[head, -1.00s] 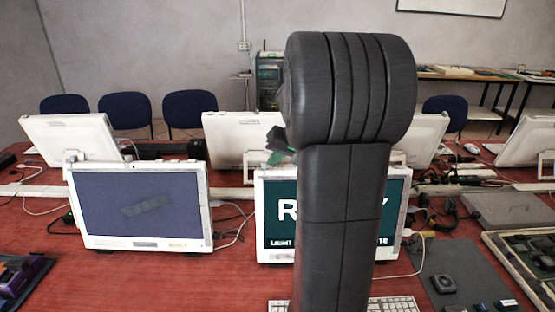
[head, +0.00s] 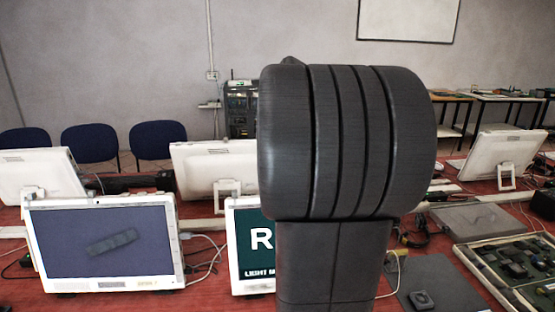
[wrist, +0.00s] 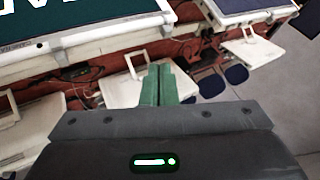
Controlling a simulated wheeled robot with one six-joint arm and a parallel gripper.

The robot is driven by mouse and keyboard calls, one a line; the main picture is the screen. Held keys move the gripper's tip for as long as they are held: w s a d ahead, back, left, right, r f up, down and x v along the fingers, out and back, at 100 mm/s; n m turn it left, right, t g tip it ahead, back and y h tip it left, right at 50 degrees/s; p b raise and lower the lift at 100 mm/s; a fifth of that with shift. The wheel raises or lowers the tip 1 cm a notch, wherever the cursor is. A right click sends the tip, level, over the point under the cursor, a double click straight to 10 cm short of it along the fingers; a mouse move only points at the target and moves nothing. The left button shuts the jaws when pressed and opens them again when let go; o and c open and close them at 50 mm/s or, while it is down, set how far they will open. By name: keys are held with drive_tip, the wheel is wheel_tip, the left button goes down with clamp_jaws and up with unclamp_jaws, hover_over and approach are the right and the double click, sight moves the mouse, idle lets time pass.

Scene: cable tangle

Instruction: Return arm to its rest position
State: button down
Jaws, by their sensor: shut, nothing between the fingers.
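My gripper (wrist: 158,84) shows in the wrist view as two green fingers pressed together, with nothing between them. It is in the air, with monitors and chairs beyond it. In the head view my dark arm fills the middle, its thick ribbed joint high and a straight link below, and it hides the gripper. The arm covers part of a monitor with white letters on a dark green screen (head: 258,262).
A monitor with a blue screen (head: 100,245) stands left of my arm on the red table (head: 205,300). White monitors (head: 215,165) stand behind. At right are a tray of electronic parts (head: 510,265) and a grey mat (head: 440,300). Blue chairs (head: 158,138) stand beyond the table.

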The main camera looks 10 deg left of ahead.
idle(0.3)
drive_tip(key=x, duration=1.3)
drive_tip(key=shift+a+r+p, duration=0.1)
drive_tip(key=shift+p, duration=0.25)
